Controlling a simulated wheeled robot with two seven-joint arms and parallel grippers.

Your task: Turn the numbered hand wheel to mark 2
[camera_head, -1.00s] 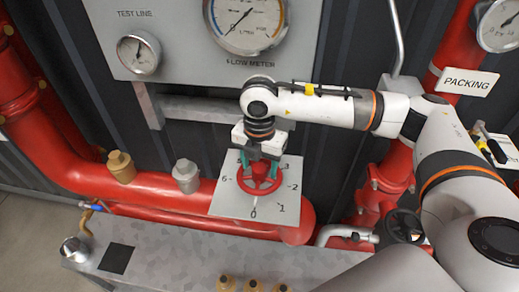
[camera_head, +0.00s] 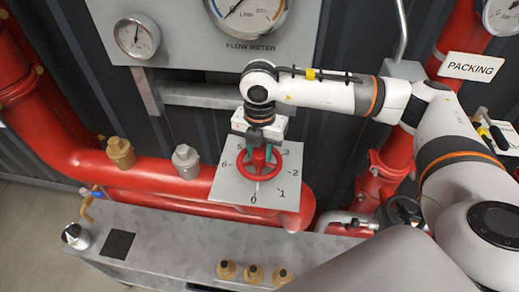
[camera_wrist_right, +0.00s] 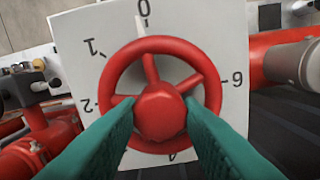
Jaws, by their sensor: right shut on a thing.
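The red hand wheel (camera_head: 262,177) sits on a square grey plate (camera_head: 225,190) marked with numbers. In the right wrist view the wheel (camera_wrist_right: 160,43) has a round red hub and several spokes. A white pointer line (camera_wrist_right: 140,25) lies in line with one spoke and points at 0; mark 2 (camera_wrist_right: 88,105) is to the left in that view. My right gripper (camera_head: 261,152) is in front of the wheel. In the wrist view its green fingers (camera_wrist_right: 160,108) are shut on the hub from both sides. The lower rim is partly hidden by the fingers. My left gripper is out of view.
Red pipes (camera_head: 150,165) run behind and beside the plate. A grey bench (camera_head: 175,235) with brass fittings (camera_head: 253,272) is below. The flow meter (camera_head: 245,12) is above, and a black valve wheel (camera_head: 403,212) is to the right.

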